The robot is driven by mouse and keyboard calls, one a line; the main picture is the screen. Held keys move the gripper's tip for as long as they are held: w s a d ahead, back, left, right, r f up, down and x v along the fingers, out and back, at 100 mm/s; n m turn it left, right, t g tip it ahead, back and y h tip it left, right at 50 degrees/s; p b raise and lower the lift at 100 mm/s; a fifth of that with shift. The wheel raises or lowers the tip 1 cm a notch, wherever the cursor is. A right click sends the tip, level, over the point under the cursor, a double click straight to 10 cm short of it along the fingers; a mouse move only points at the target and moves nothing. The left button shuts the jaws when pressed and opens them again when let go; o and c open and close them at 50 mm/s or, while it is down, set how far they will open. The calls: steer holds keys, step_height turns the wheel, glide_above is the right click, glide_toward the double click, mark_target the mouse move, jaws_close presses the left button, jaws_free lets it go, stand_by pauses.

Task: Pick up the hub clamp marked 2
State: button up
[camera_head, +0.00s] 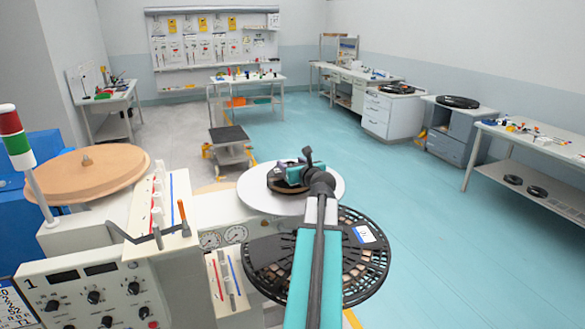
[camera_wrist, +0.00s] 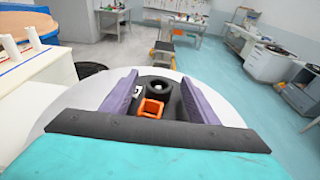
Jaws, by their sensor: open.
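A black hub clamp (camera_wrist: 161,86) with a round ring top and an orange part (camera_wrist: 151,109) sits over the white round plate (camera_wrist: 222,110). A small white label (camera_wrist: 137,92) is beside it; its mark is too small to read. My gripper (camera_wrist: 160,78) is open, with its purple fingers on either side of the clamp. I cannot tell whether they touch it. In the head view my gripper (camera_head: 294,172) is low over the white plate (camera_head: 258,199), and a dark round part (camera_head: 282,187) shows beneath it. My arm and gripper hide much of the clamp there.
A black perforated reel (camera_head: 262,262) lies partly under my arm. At left are the control panel (camera_head: 100,290), levers, a tan disc (camera_head: 90,172) and a signal light (camera_head: 15,140). A low cart (camera_head: 229,140) stands beyond. Teal floor at right is clear.

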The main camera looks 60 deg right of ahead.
steer(key=shift+w+d+f, duration=0.1)
steer(key=shift+w+d, duration=0.15)
steer(key=shift+w, duration=0.1)
stand_by(0.3)
steer(key=c, duration=1.4)
steer(key=shift+o, duration=0.2)
steer(key=shift+r+b, duration=0.55)
steer(key=shift+r, duration=1.1)
steer(key=shift+s+a+r, duration=0.1)
steer(key=shift+a+r, duration=0.05)
steer(key=shift+a, duration=0.05)
steer(key=s+a+b, duration=0.3)
steer(key=a+b, duration=0.1)
steer(key=a, duration=0.5)
steer(key=shift+s+a+r, duration=0.25)
steer(key=shift+s+r, duration=0.1)
steer(key=shift+r, duration=0.1)
